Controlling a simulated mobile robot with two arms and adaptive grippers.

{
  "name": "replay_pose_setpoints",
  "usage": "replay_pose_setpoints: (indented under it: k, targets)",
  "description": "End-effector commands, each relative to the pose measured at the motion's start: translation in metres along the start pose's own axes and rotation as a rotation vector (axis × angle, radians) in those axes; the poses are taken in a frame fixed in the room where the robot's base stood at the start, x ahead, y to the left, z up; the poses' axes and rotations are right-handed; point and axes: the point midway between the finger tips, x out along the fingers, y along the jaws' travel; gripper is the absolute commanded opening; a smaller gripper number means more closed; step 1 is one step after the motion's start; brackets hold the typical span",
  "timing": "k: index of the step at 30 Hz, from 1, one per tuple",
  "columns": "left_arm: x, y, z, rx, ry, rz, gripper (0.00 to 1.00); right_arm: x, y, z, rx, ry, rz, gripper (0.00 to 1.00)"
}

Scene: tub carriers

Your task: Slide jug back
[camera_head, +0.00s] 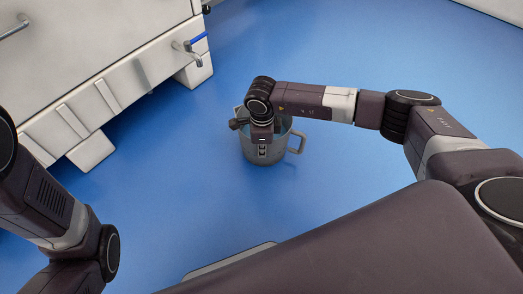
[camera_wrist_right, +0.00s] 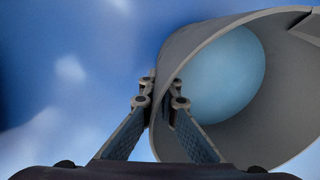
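A grey jug (camera_head: 277,153) stands on the blue floor in the middle of the head view, with its handle on the right. In the right wrist view, I look into the jug (camera_wrist_right: 262,130), and light blue contents (camera_wrist_right: 222,72) show inside. My right gripper (camera_head: 262,150) comes down at the jug's near side. In the right wrist view, the gripper (camera_wrist_right: 161,95) has one finger outside the jug's wall and one inside, closed on the wall near the rim. My left arm shows at the left edge of the head view, but its gripper is out of view.
A pale tub or cabinet (camera_head: 90,60) with a tap (camera_head: 187,46) and blue lever stands at the upper left, on feet (camera_head: 92,150). The blue floor (camera_head: 330,45) behind and right of the jug is clear.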

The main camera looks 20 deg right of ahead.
Motion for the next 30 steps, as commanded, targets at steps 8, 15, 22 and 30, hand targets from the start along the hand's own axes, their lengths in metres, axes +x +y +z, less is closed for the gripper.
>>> replay_pose_setpoints:
  k: [8, 15, 22, 30]
  targets:
    - [0.0, 0.0, 0.0, 0.0, 0.0, 0.0, 0.0, 0.0, 0.0, -0.001, 0.002, 0.002, 0.001, 0.13]
    - [0.0, 0.0, 0.0, 0.0, -0.001, 0.0, 0.0, 0.0, 0.0, 0.0, 0.001, 0.001, 0.0, 0.25]
    - [0.0, -0.001, 0.002, 0.0, -0.005, -0.003, 0.0, -0.006, 0.0, 0.001, 0.0, -0.002, -0.001, 0.25]
    - [0.0, 0.0, 0.001, 0.0, -0.002, -0.001, 0.0, -0.057, -0.002, 0.001, 0.0, -0.002, -0.004, 0.25]
